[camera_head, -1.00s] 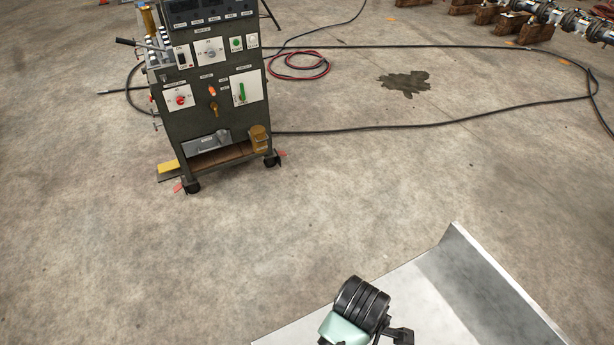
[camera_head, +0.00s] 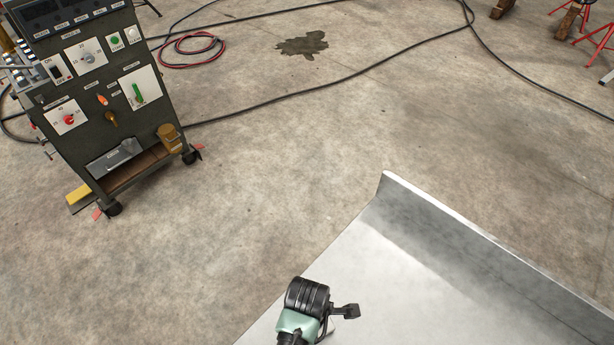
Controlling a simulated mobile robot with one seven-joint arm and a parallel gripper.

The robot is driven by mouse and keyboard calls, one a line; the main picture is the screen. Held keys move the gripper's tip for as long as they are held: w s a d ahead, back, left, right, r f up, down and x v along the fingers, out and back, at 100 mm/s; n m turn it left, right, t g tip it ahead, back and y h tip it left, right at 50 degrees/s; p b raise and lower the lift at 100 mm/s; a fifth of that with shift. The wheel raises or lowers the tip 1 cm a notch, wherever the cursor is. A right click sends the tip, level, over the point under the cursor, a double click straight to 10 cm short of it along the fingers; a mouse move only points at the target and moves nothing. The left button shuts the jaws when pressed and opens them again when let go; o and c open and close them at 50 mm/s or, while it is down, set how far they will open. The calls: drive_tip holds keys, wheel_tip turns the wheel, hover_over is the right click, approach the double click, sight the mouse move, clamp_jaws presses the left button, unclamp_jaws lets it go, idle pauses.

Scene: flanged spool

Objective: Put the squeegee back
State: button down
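I cannot make out a squeegee in view. The end of my arm shows at the bottom centre, with a mint-green part and black ringed housing. A small black piece at its right appears to be part of my gripper (camera_head: 345,312). It is over or in front of a pale metal surface (camera_head: 400,290) with a raised edge along its right side. The fingers cannot be made out clearly, and nothing held can be seen.
A dark control cabinet on casters (camera_head: 100,110) stands at the left, with a yellow block (camera_head: 78,194) by its foot. Black cable (camera_head: 300,98) and a red hose coil (camera_head: 190,50) lie on the concrete behind. A dark stain (camera_head: 302,45) marks the floor. Open floor lies between cabinet and metal surface.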

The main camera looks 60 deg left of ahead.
drive_tip(key=shift+f, duration=0.25)
drive_tip(key=shift+f, duration=0.15)
drive_tip(key=c, duration=0.5)
unclamp_jaws()
wheel_tip(320, 180, up, 12)
drive_tip(key=shift+r, duration=0.15)
drive_tip(key=shift+w, duration=0.1)
